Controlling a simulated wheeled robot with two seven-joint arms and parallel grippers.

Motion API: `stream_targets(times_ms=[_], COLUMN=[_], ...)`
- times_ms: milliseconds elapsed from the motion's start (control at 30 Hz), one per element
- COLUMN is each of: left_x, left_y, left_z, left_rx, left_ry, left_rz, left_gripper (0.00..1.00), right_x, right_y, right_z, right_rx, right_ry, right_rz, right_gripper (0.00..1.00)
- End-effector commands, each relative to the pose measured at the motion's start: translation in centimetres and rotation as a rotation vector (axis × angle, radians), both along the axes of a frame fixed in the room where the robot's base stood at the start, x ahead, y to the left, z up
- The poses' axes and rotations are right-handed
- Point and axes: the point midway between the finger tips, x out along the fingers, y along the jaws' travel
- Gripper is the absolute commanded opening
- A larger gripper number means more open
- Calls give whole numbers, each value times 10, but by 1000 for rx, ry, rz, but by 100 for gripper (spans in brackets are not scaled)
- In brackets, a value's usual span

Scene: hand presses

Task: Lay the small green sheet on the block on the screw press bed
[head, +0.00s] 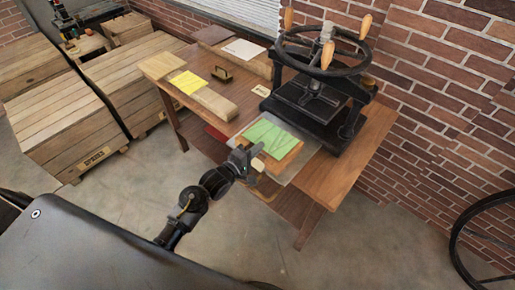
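The small green sheet (270,136) lies flat over the top of a wooden block, whose orange-brown edge (288,160) shows along the front and right. The block rests on a pale grey bed plate (306,150) that sticks out in front of the black screw press (318,105). My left gripper (258,157) is beside the near left corner of the block and sheet. Its pale fingertips look apart, with nothing seen between them. Whether a fingertip touches the block or sheet is unclear. My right gripper is not in view.
The wooden table (352,150) carries a yellow sheet (187,82) on a pale board, a brass-coloured handle piece (221,74) and a white sheet (243,49). A large handwheel (322,47) tops the press. Wooden crates (68,125) stand left; a brick wall is behind.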

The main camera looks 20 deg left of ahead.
Motion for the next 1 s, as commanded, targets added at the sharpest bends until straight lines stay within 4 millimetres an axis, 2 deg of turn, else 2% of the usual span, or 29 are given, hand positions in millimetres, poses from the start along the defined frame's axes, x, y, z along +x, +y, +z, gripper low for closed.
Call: stream_targets(times_ms=[733, 900, 933, 1000], left_x=[0, 0, 0, 0], left_y=[0, 0, 0, 0], left_z=[-1, -1, -1, -1], left_rx=[0, 0, 0, 0], left_ry=[1, 0, 0, 0], left_rz=[0, 0, 0, 0], left_gripper=[0, 24, 27, 27], right_x=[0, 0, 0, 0], right_y=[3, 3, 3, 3], right_z=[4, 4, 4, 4], right_rx=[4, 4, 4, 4], right_ry=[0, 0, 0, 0], right_rz=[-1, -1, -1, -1], right_gripper=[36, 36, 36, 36])
